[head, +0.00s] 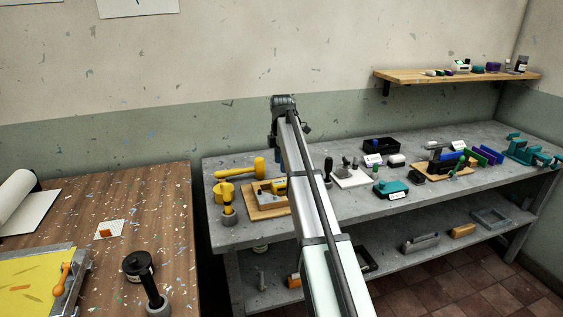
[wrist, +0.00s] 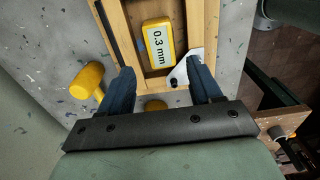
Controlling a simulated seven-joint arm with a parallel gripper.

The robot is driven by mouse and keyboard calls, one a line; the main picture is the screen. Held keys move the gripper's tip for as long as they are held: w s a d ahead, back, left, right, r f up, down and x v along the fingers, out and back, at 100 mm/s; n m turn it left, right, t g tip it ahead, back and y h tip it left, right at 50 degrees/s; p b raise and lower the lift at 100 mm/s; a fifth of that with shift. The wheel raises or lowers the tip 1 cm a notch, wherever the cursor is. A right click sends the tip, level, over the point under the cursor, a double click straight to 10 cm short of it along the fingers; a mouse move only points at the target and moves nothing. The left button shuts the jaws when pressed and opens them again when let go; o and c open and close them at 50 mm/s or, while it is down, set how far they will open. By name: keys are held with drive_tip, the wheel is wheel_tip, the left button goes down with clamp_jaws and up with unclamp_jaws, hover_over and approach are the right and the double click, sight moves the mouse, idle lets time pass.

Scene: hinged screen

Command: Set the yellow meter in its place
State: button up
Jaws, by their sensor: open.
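The yellow meter (wrist: 158,44) has a white face reading "0.3 mm". In the wrist view it lies inside a wooden frame (wrist: 117,22), ahead of my fingertips. My gripper (wrist: 163,80) is open, with its two dark blue fingers apart and nothing held between them. The fingertips reach the near end of the frame in the picture; their height above it is hard to tell. In the head view the wooden board (head: 257,211) stands at the bench's left end, partly hidden by my arm, and my gripper is mostly hidden there.
A yellow mallet (wrist: 87,80) lies beside the frame; it also shows in the head view (head: 240,169). A yellow-handled tool (head: 226,197) stands in a grey holder nearby. A white board (head: 352,178) and teal box (head: 390,188) lie to the right.

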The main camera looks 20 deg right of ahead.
sight(281, 181)
drive_tip(key=shift+f, duration=3.95)
drive_tip(key=c, duration=0.9)
drive_tip(key=shift+r, duration=2.05)
drive_tip(key=s+d, duration=0.3)
drive_tip(key=d, duration=0.6)
drive_tip(key=s+d, duration=0.4)
drive_tip(key=d, duration=0.5)
drive_tip(key=s+d, duration=0.4)
drive_tip(key=d, duration=0.6)
drive_tip(key=shift+r, duration=0.3)
